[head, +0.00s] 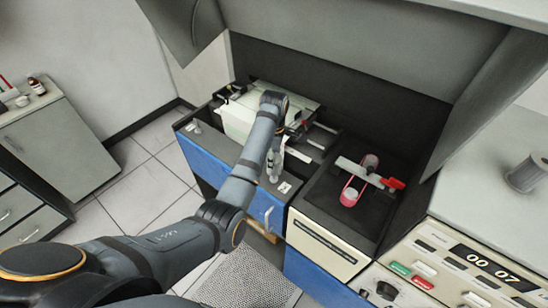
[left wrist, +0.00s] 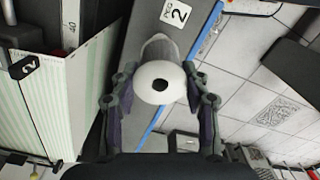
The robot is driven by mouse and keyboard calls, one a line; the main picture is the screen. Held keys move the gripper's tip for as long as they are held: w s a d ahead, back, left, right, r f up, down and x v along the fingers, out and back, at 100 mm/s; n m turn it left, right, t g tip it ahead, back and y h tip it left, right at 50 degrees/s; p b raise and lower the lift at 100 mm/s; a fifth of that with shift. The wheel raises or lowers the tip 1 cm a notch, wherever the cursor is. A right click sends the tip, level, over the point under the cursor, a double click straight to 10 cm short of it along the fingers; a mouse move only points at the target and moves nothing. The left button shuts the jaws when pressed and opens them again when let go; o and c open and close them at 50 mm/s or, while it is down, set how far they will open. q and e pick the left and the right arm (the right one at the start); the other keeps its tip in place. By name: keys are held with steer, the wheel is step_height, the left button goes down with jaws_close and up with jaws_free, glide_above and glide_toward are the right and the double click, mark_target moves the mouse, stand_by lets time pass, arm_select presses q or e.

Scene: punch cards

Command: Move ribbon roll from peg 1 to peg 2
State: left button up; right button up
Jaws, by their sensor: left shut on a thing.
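My left gripper (head: 273,165) is over the front ledge of the blue-fronted machine. In the left wrist view it (left wrist: 160,95) is shut on a white roll with a dark centre hole (left wrist: 160,83), one finger on each side. I take this as the ribbon roll. A white label reading "PEG 2" (left wrist: 177,13) lies on the grey ledge just beyond the roll. A small white label (head: 284,187) shows beside the gripper in the head view. Peg 2 itself is not clearly visible, and I cannot tell whether the roll touches it. My right gripper is not in view.
A pale paper stack (head: 238,122) sits in the machine behind my arm. To the right, a dark recess holds a pink looped band (head: 349,196) and a red-tipped lever (head: 393,183). A control panel (head: 470,262) and a grey cylinder (head: 527,173) are further right.

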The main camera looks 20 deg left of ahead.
arm_select(q)
steer(key=shift+f+b, duration=0.45)
steer(key=shift+f, duration=1.75)
stand_by(0.8)
steer(key=o, duration=1.3)
steer(key=shift+r, duration=0.1)
step_height(320, 180, up, 7)
steer(key=shift+r, duration=0.15)
